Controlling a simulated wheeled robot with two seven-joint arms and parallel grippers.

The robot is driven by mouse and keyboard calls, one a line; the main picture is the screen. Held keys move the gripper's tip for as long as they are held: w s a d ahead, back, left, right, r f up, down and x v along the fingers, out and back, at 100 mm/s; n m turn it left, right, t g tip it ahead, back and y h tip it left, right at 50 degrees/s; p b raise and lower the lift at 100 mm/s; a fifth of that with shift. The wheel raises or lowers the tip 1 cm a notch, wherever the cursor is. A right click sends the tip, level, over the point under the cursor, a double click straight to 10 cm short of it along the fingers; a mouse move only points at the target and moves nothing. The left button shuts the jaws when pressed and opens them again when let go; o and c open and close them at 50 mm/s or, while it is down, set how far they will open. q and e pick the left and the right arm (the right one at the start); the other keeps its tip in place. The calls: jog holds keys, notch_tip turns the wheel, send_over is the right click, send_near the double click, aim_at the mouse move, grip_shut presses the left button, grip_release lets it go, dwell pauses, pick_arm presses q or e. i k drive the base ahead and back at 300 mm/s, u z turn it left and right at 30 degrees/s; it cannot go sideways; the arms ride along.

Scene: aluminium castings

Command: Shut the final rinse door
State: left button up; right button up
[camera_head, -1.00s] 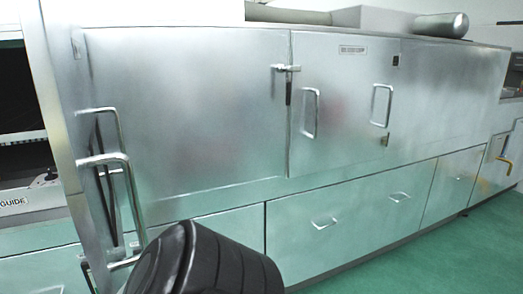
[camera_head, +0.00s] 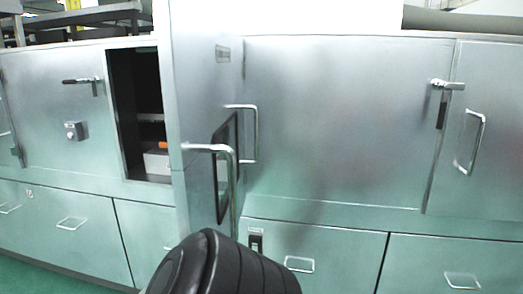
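An open metal door (camera_head: 196,95) stands out from the long steel machine, swung towards me and seen at a steep angle. It has a bar handle (camera_head: 232,165) on its near side, a second bar handle (camera_head: 256,135) just beyond, and a dark window (camera_head: 226,165). Left of the door is a dark opening (camera_head: 122,95) in the machine with a pale box inside. I cannot read a label naming this door as the final rinse door. A black ribbed part of my arm covers the bottom middle. Neither gripper is in view.
A shut panel (camera_head: 340,120) with a latch (camera_head: 447,85) stands right of the open door, with another handled door (camera_head: 490,130) beyond. A shut door (camera_head: 50,105) with a black-handled latch is at left. Lower panels with handles run below. Green floor (camera_head: 30,275) shows at lower left.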

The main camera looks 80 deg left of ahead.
aim_at(202, 62)
jog(key=u, duration=2.75)
jog(key=i, duration=0.5)
jog(key=z, duration=0.1)
jog(key=k, duration=0.9)
jog(key=u, duration=1.25)
jog(key=i, duration=0.55)
jog(key=z, duration=1.1)
